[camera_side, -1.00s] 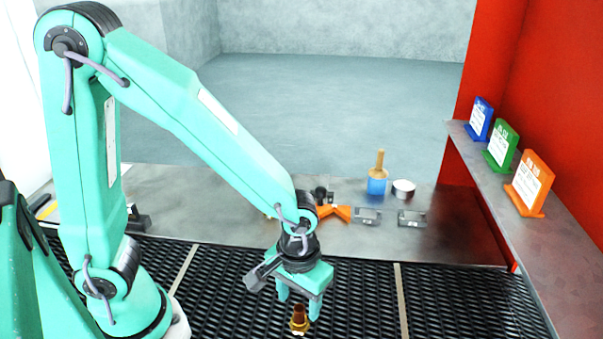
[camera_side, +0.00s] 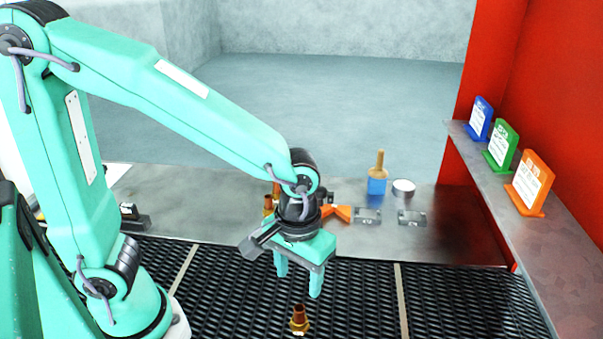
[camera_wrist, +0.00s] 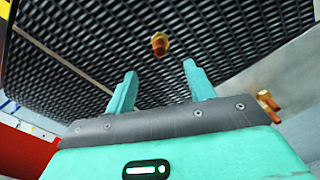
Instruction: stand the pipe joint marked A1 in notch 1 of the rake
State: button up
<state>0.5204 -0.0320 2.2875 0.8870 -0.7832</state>
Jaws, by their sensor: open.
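A brass-and-copper pipe joint (camera_side: 299,320) stands upright on the black mesh belt near the bottom of the side view. It also shows in the wrist view (camera_wrist: 159,43), beyond my fingertips. No mark can be read on it. My gripper (camera_side: 298,285) is open and empty, above the joint and apart from it; its two fingers also show in the wrist view (camera_wrist: 158,80). More copper pipe pieces (camera_side: 268,205) stand on the metal table behind my wrist, partly hidden by it. The rake cannot be made out for certain; an orange piece (camera_side: 338,212) shows partly behind my wrist.
A blue pot with a wooden handle (camera_side: 377,182), a white round tin (camera_side: 403,188) and two small grey plates (camera_side: 411,218) sit on the metal table. Blue, green and orange sign stands (camera_side: 530,184) line the right shelf. The belt (camera_side: 460,300) right of the joint is clear.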

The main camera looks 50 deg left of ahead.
jog(key=s+a+r+m+t, duration=0.3)
jog(key=a+r+t, duration=0.2)
jog(key=a+r, duration=0.6)
jog(key=a, duration=0.4)
jog(key=shift+s+t, duration=0.3)
jog(key=shift+d+r, duration=0.1)
jog(key=n+g, duration=0.2)
jog(key=g, duration=0.4)
send_over(299, 308)
notch_tip(299, 308, down, 15)
jog(key=shift+r, duration=0.2)
jog(key=shift+f, duration=1.3)
